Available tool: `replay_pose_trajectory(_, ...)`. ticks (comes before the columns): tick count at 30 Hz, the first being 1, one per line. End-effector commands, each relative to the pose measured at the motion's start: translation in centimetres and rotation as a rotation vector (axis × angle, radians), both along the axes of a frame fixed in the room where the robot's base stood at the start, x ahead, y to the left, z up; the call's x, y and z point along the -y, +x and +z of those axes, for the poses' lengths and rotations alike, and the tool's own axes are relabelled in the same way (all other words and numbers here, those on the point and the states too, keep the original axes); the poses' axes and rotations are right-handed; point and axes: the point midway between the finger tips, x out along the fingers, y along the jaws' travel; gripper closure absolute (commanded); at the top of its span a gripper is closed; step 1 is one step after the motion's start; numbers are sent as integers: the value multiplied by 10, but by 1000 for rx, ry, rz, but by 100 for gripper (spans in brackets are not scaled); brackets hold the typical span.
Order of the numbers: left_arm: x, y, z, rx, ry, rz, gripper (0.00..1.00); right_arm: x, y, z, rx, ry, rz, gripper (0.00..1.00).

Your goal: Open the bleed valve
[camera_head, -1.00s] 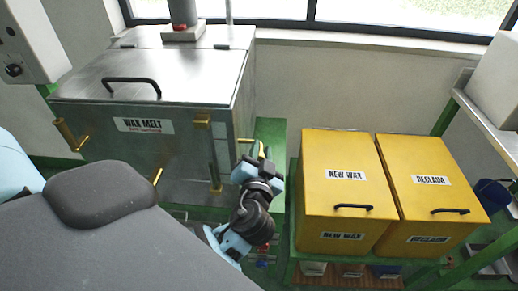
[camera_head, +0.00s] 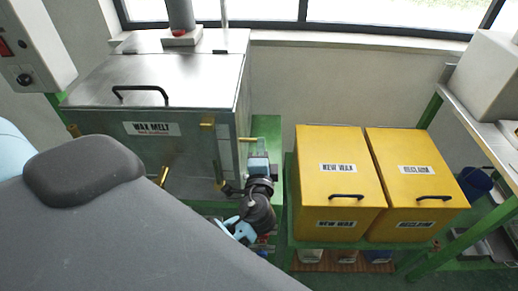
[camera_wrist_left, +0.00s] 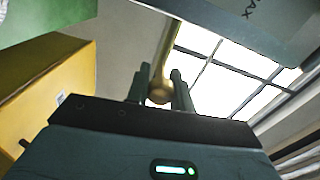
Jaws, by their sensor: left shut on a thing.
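The wax melt tank (camera_head: 190,160) is a grey metal box at the left in the head view. A thin brass lever (camera_head: 247,140) sticks out from its right side, and I take it to be the bleed valve's handle. My left gripper (camera_head: 260,147) is at the outer end of this lever. In the left wrist view the brass lever (camera_wrist_left: 167,50) runs down between the two dark fingers of the left gripper (camera_wrist_left: 161,84), which are shut on it. The valve body is hidden in both views. My right gripper is not in view.
Two yellow bins, new wax (camera_head: 335,175) and reclaim (camera_head: 415,175), stand on a green stand to the right of the gripper. Other brass fittings (camera_head: 207,123) are on the tank's front. A shelf (camera_head: 480,125) stands at the far right.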

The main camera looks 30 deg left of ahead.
Motion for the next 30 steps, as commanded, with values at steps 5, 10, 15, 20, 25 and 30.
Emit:
replay_pose_trajectory(5,0,0,2,-35,61,1,100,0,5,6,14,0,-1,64)
replay_pose_trajectory(10,0,0,1,-55,91,1,100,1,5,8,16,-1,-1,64)
replay_pose_trajectory(15,0,0,0,-61,102,1,100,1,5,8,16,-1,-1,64)
replay_pose_trajectory(20,0,0,0,-62,103,1,100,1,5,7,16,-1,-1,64)
replay_pose_trajectory(25,0,0,0,-62,103,1,74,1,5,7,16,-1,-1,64)
replay_pose_trajectory(30,0,0,0,-61,102,1,55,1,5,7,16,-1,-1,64)
